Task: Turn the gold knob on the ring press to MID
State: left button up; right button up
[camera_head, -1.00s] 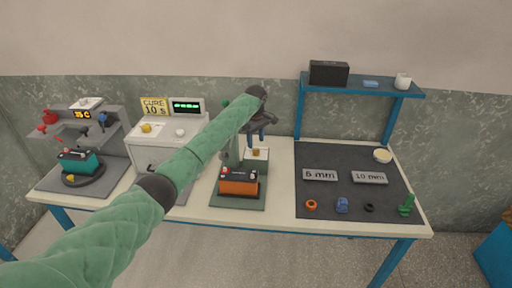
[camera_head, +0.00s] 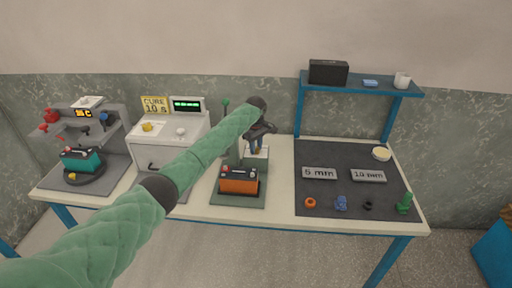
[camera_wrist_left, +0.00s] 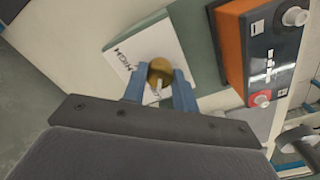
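The ring press (camera_head: 225,150) stands mid-table, with an orange and black battery (camera_head: 239,181) on its green base. Its gold knob (camera_wrist_left: 160,72) sits on a white label plate (camera_wrist_left: 147,48) in the left wrist view. One word on the plate looks like HIGH; other lettering is partly hidden by the fingers. The knob has a pale pointer line towards the gripper. My left gripper (camera_head: 256,150) is down at the plate. Its blue fingers (camera_wrist_left: 158,82) stand apart on either side of the knob; contact is not clear. My right gripper is out of view.
A white oven with another gold knob (camera_head: 147,127) stands left of the press. A grey station with a teal battery (camera_head: 81,160) is at far left. A dark mat (camera_head: 335,196) with rings and labelled blocks lies right, below a blue shelf (camera_head: 360,83).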

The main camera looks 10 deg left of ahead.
pick_arm(q)
jog(key=shift+m, duration=0.3)
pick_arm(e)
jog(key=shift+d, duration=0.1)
pick_arm(q)
jog(key=m+p, duration=0.1)
jog(key=m, duration=0.3)
jog(key=shift+p, duration=0.35)
jog(key=shift+m, duration=1.2)
jog(key=shift+m+p, duration=0.3)
jog(key=shift+m, duration=0.7)
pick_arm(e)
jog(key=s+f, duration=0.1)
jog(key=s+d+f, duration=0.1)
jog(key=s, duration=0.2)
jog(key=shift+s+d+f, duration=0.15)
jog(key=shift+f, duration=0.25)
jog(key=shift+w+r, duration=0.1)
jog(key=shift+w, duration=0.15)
pick_arm(q)
jog(key=o, duration=1)
jog(key=shift+c, duration=0.2)
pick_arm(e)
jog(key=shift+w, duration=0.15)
